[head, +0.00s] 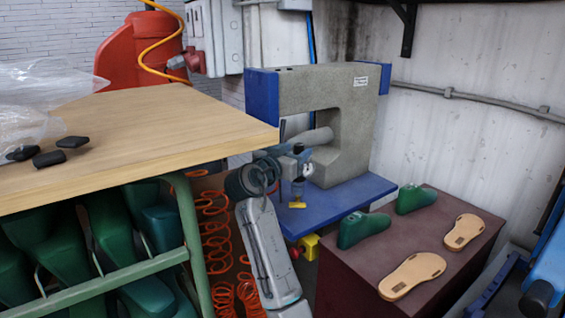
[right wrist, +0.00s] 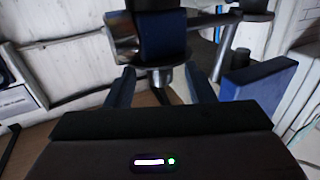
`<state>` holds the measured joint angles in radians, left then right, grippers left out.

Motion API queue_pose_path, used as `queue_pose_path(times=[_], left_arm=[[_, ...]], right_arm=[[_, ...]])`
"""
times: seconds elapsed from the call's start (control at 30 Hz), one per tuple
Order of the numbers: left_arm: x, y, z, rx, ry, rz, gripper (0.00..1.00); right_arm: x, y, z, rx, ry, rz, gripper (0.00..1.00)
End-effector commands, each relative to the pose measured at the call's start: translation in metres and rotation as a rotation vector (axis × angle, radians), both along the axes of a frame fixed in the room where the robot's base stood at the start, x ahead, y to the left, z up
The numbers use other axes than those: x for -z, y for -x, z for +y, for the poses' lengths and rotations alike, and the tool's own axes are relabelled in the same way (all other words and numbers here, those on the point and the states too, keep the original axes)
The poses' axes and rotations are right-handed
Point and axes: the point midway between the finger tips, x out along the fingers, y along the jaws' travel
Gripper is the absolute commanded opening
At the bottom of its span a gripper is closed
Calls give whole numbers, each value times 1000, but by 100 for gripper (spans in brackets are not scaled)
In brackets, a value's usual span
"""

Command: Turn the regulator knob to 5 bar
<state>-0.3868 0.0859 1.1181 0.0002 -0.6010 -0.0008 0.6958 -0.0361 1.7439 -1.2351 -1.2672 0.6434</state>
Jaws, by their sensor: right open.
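The regulator (head: 298,187) hangs at the front of the grey press, small and partly covered by my right arm in the head view. In the right wrist view the regulator (right wrist: 160,38) shows as a blue body with dark round parts and a short stem below. My right gripper (right wrist: 160,92) is open, with one finger on each side of that stem. I cannot tell whether the fingers touch it. In the head view the right gripper (head: 284,163) is small and mixed with the parts behind it. The knob's setting and any gauge reading cannot be made out. My left gripper is not in view.
The grey press (head: 345,90) stands on a blue base (head: 350,202). A wooden table (head: 190,118) is close on the left, with orange coiled hose (head: 215,235) beside it. A brown box (head: 350,275) carries green lasts and tan soles at right.

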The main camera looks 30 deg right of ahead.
Motion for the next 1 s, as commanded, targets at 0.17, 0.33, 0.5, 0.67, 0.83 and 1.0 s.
queue_pose_path(times=[0.17, 0.33, 0.5, 0.67, 0.83, 1.0], left_arm=[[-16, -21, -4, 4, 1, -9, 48], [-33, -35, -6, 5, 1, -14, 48], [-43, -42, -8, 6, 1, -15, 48], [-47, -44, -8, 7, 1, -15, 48], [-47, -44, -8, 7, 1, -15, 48], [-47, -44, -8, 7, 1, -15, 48]], right_arm=[[4, 16, 34, -4, -6, -1, 49], [3, 28, 57, -3, -4, 0, 49], [2, 35, 70, -1, -1, 0, 49], [1, 37, 73, 0, -1, 0, 49], [1, 37, 73, 0, -1, 0, 49], [1, 37, 73, 0, -1, 0, 49]])
